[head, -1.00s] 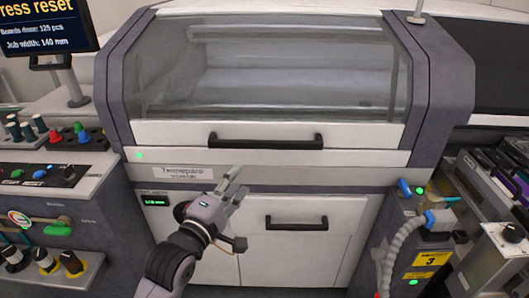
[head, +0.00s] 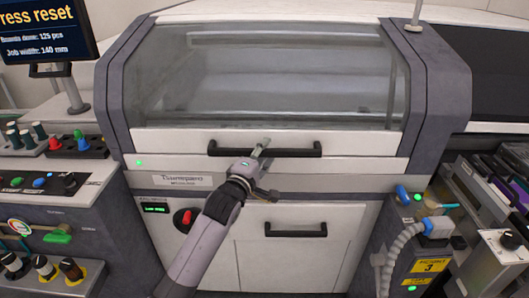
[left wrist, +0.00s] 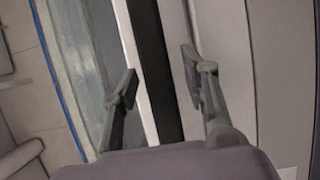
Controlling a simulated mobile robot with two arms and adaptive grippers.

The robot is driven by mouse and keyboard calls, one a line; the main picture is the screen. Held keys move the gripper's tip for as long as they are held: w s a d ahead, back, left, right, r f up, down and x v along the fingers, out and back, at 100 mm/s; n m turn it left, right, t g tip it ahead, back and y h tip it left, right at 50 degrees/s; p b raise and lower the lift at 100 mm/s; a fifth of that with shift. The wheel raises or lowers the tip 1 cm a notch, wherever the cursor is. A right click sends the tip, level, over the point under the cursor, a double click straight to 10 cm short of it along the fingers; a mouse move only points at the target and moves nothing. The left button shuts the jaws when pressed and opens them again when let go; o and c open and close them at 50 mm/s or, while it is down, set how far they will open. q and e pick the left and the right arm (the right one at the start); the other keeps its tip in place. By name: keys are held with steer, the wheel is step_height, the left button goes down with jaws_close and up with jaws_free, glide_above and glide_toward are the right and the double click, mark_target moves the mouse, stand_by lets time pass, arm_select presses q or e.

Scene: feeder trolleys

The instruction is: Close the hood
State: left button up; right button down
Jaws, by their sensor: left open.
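The hood (head: 270,75) is a large glass panel with a white lower frame, and it looks lowered on the machine front in the head view. Its black bar handle (head: 298,151) runs along the lower frame. My left gripper (head: 262,150) is at the left half of this handle, covering part of it. In the left wrist view, my open left gripper (left wrist: 160,80) has one finger on each side of a dark bar, the handle (left wrist: 152,65). I cannot tell whether the fingers touch it. My right gripper is not in view.
A lower white door with a black handle (head: 296,230) is below the hood. A red knob (head: 184,218) is on the panel left of it. A grey hose (head: 402,245) stands at the right. A screen (head: 42,30) is at the upper left.

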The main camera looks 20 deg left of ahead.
arm_select(q)
steer(key=shift+w, duration=0.15)
jaws_close()
stand_by(0.5)
stand_by(0.4)
